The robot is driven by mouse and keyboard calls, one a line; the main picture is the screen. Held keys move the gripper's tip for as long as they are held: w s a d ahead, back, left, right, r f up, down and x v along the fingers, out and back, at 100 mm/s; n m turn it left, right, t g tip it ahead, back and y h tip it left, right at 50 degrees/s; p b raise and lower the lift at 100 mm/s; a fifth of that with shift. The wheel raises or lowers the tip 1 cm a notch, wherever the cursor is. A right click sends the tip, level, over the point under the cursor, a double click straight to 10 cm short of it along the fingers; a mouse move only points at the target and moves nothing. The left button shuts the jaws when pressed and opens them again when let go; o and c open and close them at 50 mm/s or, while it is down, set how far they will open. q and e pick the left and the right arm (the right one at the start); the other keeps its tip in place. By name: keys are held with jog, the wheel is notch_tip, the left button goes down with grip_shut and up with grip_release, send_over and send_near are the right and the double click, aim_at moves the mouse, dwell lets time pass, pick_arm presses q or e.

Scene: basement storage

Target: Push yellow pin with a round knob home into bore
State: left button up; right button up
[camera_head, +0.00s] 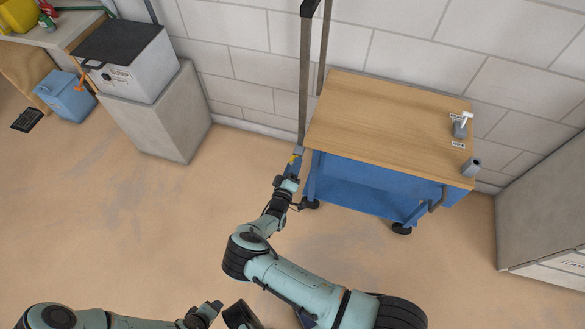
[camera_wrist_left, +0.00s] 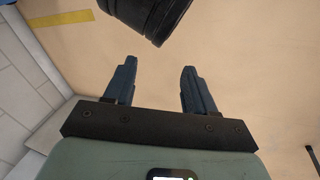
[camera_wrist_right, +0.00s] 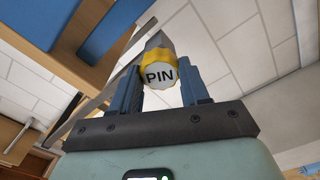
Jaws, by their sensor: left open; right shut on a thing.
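The yellow pin (camera_wrist_right: 160,72) has a round knob whose end face reads "PIN". In the right wrist view my right gripper (camera_wrist_right: 160,88) is shut on this knob, one finger on each side. A grey fitting (camera_wrist_right: 158,41) shows just beyond the knob; the bore itself is hidden, and I cannot tell how deep the pin sits. In the head view the right gripper (camera_head: 292,168) is at the foot of a tall dark post (camera_head: 305,80), by the wooden-topped cart's left corner. My left gripper (camera_wrist_left: 156,72) is open and empty over the floor.
A grey cabinet (camera_head: 545,215) is at right. Floor between is clear.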

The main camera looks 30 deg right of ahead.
pick_arm(q)
jog(key=shift+f, duration=0.1)
pick_arm(e)
jog(key=shift+w+d, duration=0.25)
jog(key=shift+d, duration=0.1)
jog(key=o, duration=1.2)
jog(key=shift+o, duration=0.2)
pick_arm(q)
jog(key=s+d+r+g+h+p, duration=0.1)
jog(key=s+d+r+p, duration=0.1)
jog(key=s, duration=0.3)
jog(key=shift+s+d+r+g+p, duration=0.3)
jog(key=shift+d+r+g+p, duration=0.1)
jog(key=shift+r, duration=0.25)
pick_arm(e)
jog(key=v, duration=1.3)
jog(key=shift+a, duration=0.2)
jog(key=shift+s, duration=0.1)
